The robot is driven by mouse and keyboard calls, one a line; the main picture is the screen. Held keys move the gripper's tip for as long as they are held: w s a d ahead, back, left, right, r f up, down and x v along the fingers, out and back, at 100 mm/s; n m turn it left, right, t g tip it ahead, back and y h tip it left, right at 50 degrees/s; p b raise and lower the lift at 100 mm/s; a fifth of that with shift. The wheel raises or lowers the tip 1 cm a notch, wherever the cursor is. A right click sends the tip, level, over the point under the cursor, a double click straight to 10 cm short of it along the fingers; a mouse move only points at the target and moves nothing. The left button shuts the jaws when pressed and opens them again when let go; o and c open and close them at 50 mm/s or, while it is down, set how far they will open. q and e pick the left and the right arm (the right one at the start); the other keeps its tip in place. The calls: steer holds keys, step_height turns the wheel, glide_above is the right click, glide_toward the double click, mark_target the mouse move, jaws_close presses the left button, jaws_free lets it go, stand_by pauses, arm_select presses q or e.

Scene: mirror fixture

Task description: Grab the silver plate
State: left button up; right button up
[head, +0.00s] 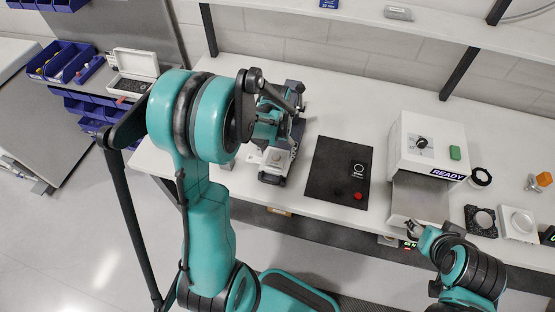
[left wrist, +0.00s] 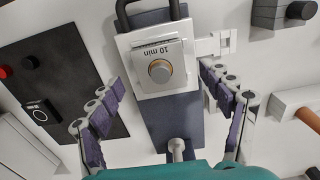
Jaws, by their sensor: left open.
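I cannot tell surely whether this is the silver plate.
A black mat (head: 338,170) with a red button lies right of the fixture. A white machine marked READY (head: 430,150) stands further right, near a black ring mount (head: 481,220) and a white round mount (head: 517,222). Blue bins (head: 62,62) are at far left.

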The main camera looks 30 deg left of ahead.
arm_select(q)
step_height(320, 180, down, 2)
steer(key=shift+f, duration=0.1)
steer(key=shift+c, duration=0.3)
steer(key=c, duration=1.3)
steer(key=shift+r, duration=0.2)
